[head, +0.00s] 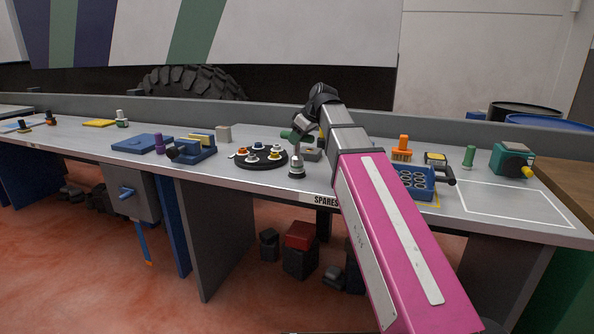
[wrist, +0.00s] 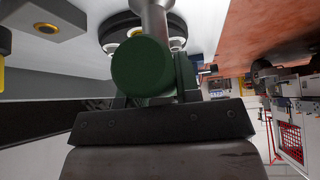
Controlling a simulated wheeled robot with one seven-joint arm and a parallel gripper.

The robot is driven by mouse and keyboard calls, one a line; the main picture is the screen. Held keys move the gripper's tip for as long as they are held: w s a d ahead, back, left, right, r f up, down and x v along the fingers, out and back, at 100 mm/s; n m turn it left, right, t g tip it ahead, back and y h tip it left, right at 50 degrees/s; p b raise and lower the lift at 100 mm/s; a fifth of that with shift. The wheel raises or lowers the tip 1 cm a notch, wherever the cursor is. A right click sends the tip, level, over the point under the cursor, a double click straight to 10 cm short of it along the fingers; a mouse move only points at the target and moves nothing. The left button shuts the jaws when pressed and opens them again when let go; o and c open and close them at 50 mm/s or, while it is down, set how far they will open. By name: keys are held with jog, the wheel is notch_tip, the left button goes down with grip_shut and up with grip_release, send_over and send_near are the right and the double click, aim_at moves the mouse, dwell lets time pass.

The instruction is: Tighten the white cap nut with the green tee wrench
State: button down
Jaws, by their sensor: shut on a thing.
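My gripper (head: 309,128) is shut on the green tee wrench (head: 288,135), at its green handle. In the wrist view the round green handle end (wrist: 143,66) sits between the fingers, with the metal shaft (wrist: 152,15) running toward the black round hub (wrist: 118,32). Several small nuts with pale bases stand on the hub, some with orange tops. A whitish one (head: 276,148) may be the white cap nut; its colour is unclear.
A blue vise (head: 193,150) stands left of the hub, with a blue flat case (head: 141,143) beyond. Right of my arm are a blue tray with holes (head: 416,183), an orange brush (head: 401,150) and a teal box (head: 511,160). A white-outlined area (head: 513,203) is clear.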

jog(key=shift+m, duration=0.4)
jog(key=shift+m+t+h, duration=0.5)
jog(key=shift+m+t, duration=0.2)
jog(key=shift+m, duration=0.3)
